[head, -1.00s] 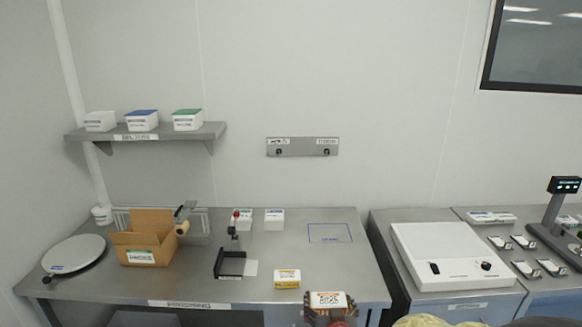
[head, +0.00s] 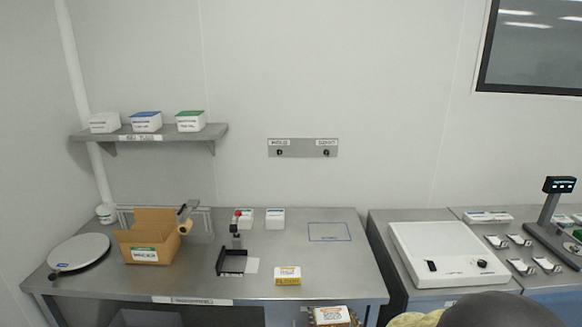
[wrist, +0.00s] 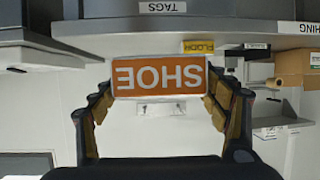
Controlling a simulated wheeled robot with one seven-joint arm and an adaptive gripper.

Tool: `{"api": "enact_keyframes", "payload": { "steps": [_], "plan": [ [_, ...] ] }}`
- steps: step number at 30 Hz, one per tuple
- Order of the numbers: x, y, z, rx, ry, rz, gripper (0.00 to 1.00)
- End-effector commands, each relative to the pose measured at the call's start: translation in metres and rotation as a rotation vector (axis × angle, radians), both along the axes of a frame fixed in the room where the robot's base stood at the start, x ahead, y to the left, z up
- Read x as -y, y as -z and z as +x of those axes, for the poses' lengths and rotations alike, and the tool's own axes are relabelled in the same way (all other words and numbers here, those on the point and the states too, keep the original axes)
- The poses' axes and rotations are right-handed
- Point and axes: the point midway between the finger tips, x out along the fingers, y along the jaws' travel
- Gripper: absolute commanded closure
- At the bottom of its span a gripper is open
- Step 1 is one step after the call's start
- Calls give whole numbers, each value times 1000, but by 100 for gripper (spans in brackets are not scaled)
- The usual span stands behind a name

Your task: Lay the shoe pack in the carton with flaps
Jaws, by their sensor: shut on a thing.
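The shoe pack (wrist: 160,78) is an orange and white box with "SHOE" on its face, upside down in the wrist view. My gripper (wrist: 160,88) is shut on it, one finger at each side. In the head view the shoe pack (head: 332,315) is at the bottom edge, in front of the bench, partly cut off. The carton with flaps (head: 150,240) is a brown open box with raised flaps on the left of the bench, well left of my gripper. It also shows in the wrist view (wrist: 293,70). Its inside is mostly hidden.
A small yellow and white box (head: 288,275) lies near the front edge of the steel bench (head: 330,272). A black stand (head: 231,262) with a red knob and a round white plate (head: 78,252) flank the carton. The bench's right part is mostly clear.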

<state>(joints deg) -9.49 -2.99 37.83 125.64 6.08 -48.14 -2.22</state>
Motion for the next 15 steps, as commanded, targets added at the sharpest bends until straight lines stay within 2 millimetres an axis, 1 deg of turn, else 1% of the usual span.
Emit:
{"api": "enact_keyframes", "payload": {
  "steps": [1,5,6,9,12,15],
  "plan": [
    [7,18,-6,-9,1,0,54],
    [25,63,-23,-12,5,-1,54],
    [31,78,-29,-12,10,0,54],
    [46,108,-44,-9,29,1,54],
    [59,126,-55,-5,51,1,54],
    [68,134,-60,-1,70,1,54]
  ]
}}
